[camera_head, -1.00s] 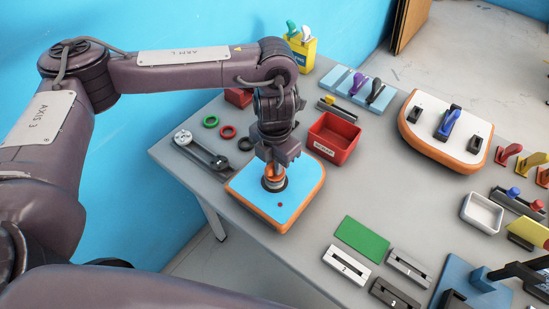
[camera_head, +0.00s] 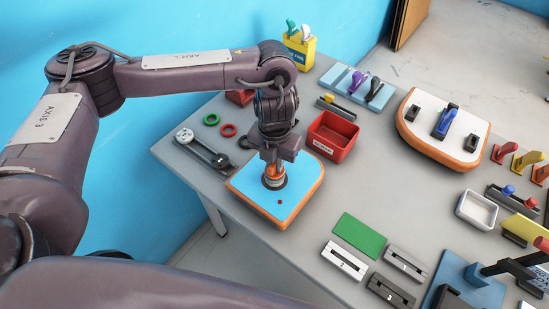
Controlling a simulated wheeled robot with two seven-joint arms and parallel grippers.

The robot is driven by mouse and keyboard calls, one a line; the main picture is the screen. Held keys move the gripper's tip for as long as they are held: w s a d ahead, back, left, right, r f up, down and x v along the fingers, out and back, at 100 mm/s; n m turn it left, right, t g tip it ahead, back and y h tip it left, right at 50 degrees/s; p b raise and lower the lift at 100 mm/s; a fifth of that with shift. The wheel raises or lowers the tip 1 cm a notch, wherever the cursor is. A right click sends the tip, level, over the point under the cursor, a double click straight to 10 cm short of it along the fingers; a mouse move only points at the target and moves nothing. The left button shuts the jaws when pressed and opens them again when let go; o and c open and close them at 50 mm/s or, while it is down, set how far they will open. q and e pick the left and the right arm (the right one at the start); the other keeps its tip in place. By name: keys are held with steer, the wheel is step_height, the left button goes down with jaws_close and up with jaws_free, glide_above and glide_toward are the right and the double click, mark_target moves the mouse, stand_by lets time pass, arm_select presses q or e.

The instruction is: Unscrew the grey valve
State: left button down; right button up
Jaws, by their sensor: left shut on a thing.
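A light blue board with an orange rim (camera_head: 254,194) lies on the grey table near its left edge. A valve (camera_head: 273,183) stands on it, with an orange part above a grey and dark ring. My left gripper (camera_head: 274,168) points straight down over the board and is shut on the valve's top. Its fingers hide part of the valve. A small red dot shows on the board in front of the valve. My right gripper is not seen.
A red bin (camera_head: 331,136) stands close behind the board on the right. A green plate (camera_head: 360,236) and slotted blocks (camera_head: 344,261) lie in front on the right.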

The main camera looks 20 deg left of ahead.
arm_select(q)
steer(key=shift+s+f, duration=0.2)
steer(key=shift+s+r+n+p, duration=0.1)
steer(key=shift+n+p, duration=0.5)
steer(key=shift+n, duration=0.2)
steer(key=shift+n+p, duration=0.4)
steer(key=shift+n, duration=0.5)
steer(key=shift+n+p, duration=0.6)
steer(key=shift+n, duration=0.2)
steer(key=shift+n+p, duration=0.5)
steer(key=shift+n, duration=0.3)
